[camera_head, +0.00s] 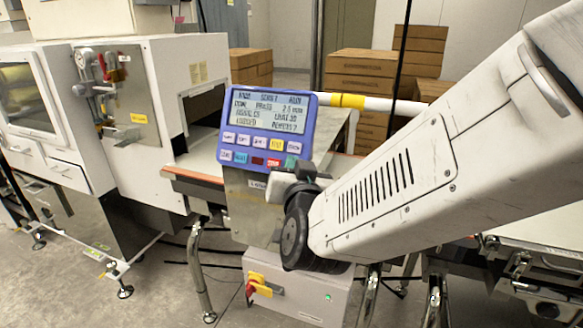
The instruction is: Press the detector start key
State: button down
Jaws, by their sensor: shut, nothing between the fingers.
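The detector panel (268,128) is a blue-framed unit with a lit text screen (268,108) and two rows of small keys below it. The lower row has a white, a cyan, a dark red and a red key (273,163), and a green key (291,161) at its right end. The key labels are too small to read surely, so I cannot tell which is the start key. My gripper (290,176) is shut and empty at the panel's lower right corner, close to the green key. Its fingertips are small and partly hidden, so contact is unclear.
A white machine cabinet (185,60) stands at left, with the conveyor (190,180) running behind the panel. A grey box with a red-yellow rotary switch (262,286) sits below. A white rail with a yellow band (348,101) runs right of the panel. Brown cartons (360,75) stand behind.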

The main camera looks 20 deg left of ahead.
jog(key=s+a+t, duration=0.2)
jog(key=s+a, duration=0.1)
jog(key=shift+s+a+f+t, duration=0.2)
jog(key=shift+s+a+t, duration=0.05)
jog(key=shift+t, duration=0.05)
jog(key=w+f, duration=0.4)
jog(key=w, duration=0.4)
jog(key=shift+d, duration=0.3)
dwell(1.9)
jog(key=shift+w+f, duration=0.2)
jog(key=shift+w, duration=0.15)
